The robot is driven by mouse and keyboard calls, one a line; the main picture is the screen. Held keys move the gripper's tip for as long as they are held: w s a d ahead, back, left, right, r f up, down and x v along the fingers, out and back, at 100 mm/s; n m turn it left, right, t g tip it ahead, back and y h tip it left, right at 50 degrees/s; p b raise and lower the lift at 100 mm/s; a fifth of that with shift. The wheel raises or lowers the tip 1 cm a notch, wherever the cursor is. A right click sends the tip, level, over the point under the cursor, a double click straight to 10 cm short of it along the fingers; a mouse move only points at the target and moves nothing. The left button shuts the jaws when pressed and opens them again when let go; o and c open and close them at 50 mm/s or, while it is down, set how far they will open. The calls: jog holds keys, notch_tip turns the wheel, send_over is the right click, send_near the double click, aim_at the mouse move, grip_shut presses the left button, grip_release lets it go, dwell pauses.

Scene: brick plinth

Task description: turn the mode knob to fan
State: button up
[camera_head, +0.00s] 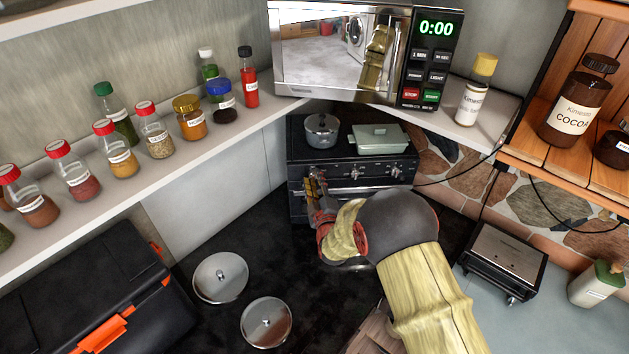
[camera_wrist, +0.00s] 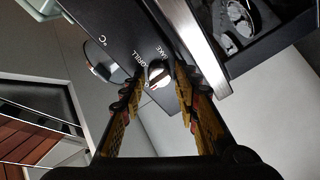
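The mode knob (camera_wrist: 158,73) is a small round silver knob on the black front panel (camera_wrist: 112,38) of the small oven. In the wrist view it lies between the fingertips of my gripper (camera_wrist: 156,84), which are spread with a gap around it. Letters beside it seem to read GRILL and part of another word; I cannot make out a fan label or the knob's setting. In the head view my gripper (camera_head: 317,188) is at the left part of the oven (camera_head: 340,155) front and hides the panel there. Other knobs (camera_head: 355,173) show farther right.
A pot (camera_head: 321,131) and a lidded green dish (camera_head: 380,137) stand on the oven. A microwave (camera_head: 345,50) is on the shelf above. A black toaster-like appliance (camera_head: 502,262) is at the right. Spice jars line the left shelf.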

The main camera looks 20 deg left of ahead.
jog(key=shift+c, duration=0.9)
grip_shut()
jog(key=shift+f+b, duration=0.1)
jog(key=shift+b, duration=0.45)
